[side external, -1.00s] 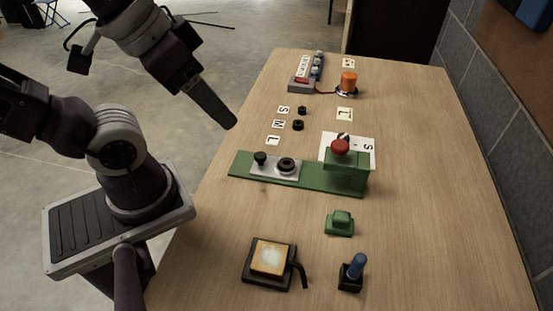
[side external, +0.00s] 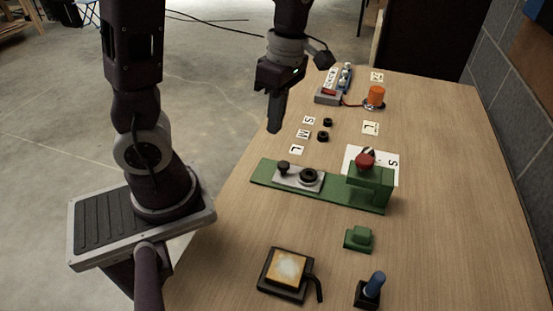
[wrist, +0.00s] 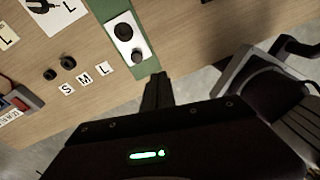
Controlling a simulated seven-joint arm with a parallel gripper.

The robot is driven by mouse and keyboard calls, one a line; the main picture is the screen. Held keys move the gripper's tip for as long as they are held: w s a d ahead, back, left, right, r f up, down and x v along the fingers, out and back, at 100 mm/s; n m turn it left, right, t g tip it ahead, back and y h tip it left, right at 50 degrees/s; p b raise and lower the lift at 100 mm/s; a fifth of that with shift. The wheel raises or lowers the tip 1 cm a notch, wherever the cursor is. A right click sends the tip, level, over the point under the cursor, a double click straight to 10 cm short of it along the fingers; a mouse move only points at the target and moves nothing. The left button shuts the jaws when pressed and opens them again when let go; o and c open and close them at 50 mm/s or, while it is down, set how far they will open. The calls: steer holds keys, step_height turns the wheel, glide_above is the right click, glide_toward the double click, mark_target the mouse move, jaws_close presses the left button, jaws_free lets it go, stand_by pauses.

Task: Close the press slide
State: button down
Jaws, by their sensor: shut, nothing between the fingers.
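The green press (side external: 378,190) stands mid-table with a red knob on its head. Its silver slide plate (side external: 313,187) sits on the green base, pulled out to the left of the head. The plate carries a small black knob (side external: 283,166) and a black round part (side external: 308,176). The plate also shows in the wrist view (wrist: 120,30), near the top. My gripper (side external: 273,131) is shut and empty, pointing down near the table's left edge, behind the slide and apart from it. Its fingers show in the wrist view (wrist: 157,88) too.
Two black rings (side external: 325,130) lie beside the S, M and L cards (side external: 302,134). Behind are an orange cylinder (side external: 375,97) and a power strip (side external: 329,95). In front are a green block (side external: 359,239), a square pad (side external: 285,270) and a blue-handled lever (side external: 374,285).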

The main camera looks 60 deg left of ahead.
steer(key=a+f+n+g+y, duration=0.1)
steer(key=a+f+n+g, duration=0.1)
steer(key=a+f+n, duration=0.4)
steer(key=n, duration=0.1)
glide_above(275, 175)
steer(key=s+a, duration=0.2)
steer(key=s, duration=0.2)
steer(key=f, duration=0.7)
steer(key=shift+w+f, duration=0.2)
steer(key=shift+f, duration=0.15)
steer(key=w, duration=0.2)
steer(key=w+d, duration=0.1)
steer(key=shift+f, duration=0.35)
steer(key=shift+w+d, duration=0.2)
steer(key=shift+w, duration=0.2)
